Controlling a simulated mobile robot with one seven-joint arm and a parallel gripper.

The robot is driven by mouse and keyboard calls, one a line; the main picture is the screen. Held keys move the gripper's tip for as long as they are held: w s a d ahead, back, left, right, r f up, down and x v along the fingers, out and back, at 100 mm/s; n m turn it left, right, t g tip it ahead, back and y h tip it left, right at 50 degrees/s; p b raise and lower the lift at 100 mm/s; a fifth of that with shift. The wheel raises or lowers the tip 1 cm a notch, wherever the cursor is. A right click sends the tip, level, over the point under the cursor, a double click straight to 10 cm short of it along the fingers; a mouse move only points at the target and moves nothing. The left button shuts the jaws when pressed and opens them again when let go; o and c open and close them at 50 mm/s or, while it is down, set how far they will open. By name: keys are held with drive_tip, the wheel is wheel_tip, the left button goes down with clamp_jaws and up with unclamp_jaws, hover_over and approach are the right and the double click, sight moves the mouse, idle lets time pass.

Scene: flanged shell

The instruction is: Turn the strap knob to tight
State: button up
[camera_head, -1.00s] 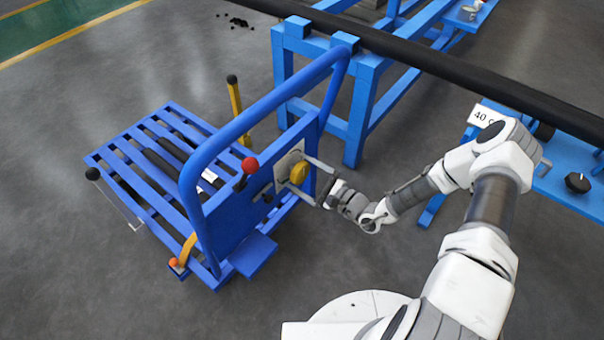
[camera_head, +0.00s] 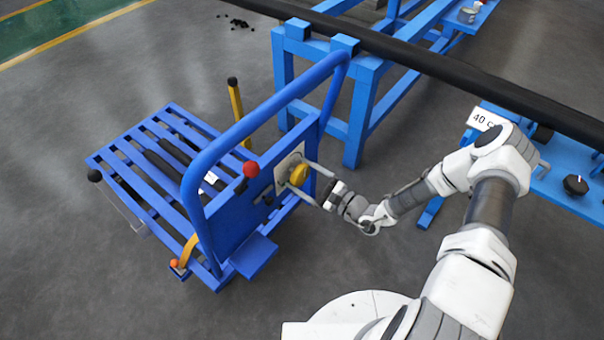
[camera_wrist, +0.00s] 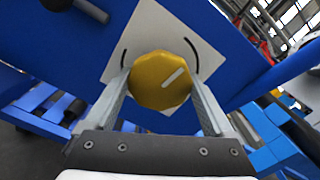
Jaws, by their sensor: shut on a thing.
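The yellow strap knob (camera_wrist: 158,80) sits on a white square plate (camera_wrist: 147,38) on the blue panel of a cart. It has a white line mark, which slants up to the right in the wrist view. Black curved marks show on the plate at either side of the knob. My gripper (camera_wrist: 159,88) has one finger on each side of the knob and is shut on it. In the head view, the knob (camera_head: 299,174) faces my gripper (camera_head: 306,178), whose fingers reach to it from the right.
The blue cart (camera_head: 200,160) has a tall handle rail, a red-ball lever (camera_head: 250,168) left of the knob and a slatted deck. A blue rack (camera_head: 362,110) carrying a long black pipe (camera_head: 430,62) stands behind. Grey floor is open in front.

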drive_tip(key=m+p, duration=0.2)
drive_tip(key=m, duration=0.2)
drive_tip(key=shift+r, duration=0.1)
drive_tip(key=m+p, duration=0.1)
drive_tip(key=m, duration=0.4)
drive_tip(key=shift+m, duration=0.4)
drive_tip(key=m, duration=0.4)
drive_tip(key=shift+m+p, duration=0.3)
drive_tip(key=shift+p, duration=0.05)
drive_tip(key=m, duration=0.4)
drive_tip(key=shift+d+m, duration=0.1)
drive_tip(key=shift+m, duration=0.2)
drive_tip(key=m, duration=0.4)
drive_tip(key=shift+f+m, duration=0.2)
drive_tip(key=shift+m, duration=0.1)
drive_tip(key=m, duration=0.9)
drive_tip(key=shift+m+b, duration=0.4)
drive_tip(key=m, duration=0.4)
drive_tip(key=shift+m, duration=0.4)
